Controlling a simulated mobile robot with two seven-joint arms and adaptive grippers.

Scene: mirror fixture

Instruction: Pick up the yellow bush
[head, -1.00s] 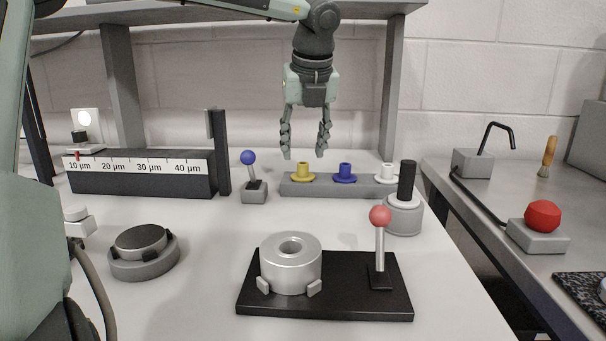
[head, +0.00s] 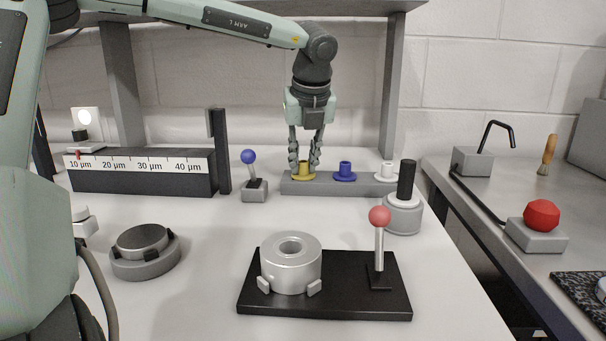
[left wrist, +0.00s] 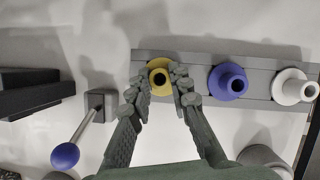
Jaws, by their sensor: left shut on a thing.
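The yellow bush (head: 304,175) stands upright at the left end of a grey rack (head: 325,187). It also shows in the left wrist view (left wrist: 159,65), with a dark hole in its top. My left gripper (head: 305,167) points straight down over it, its two fingers on either side of the bush. The left wrist view shows the fingertips (left wrist: 160,88) closed in on the bush's sides. The bush still sits at the rack. My right gripper is not in view.
A blue bush (head: 345,172) and a white bush (head: 387,173) stand to the right on the same rack. A blue-knobbed lever (head: 249,160) stands close to the left. A black-handled plug (head: 406,180) in a grey holder stands front right of the rack.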

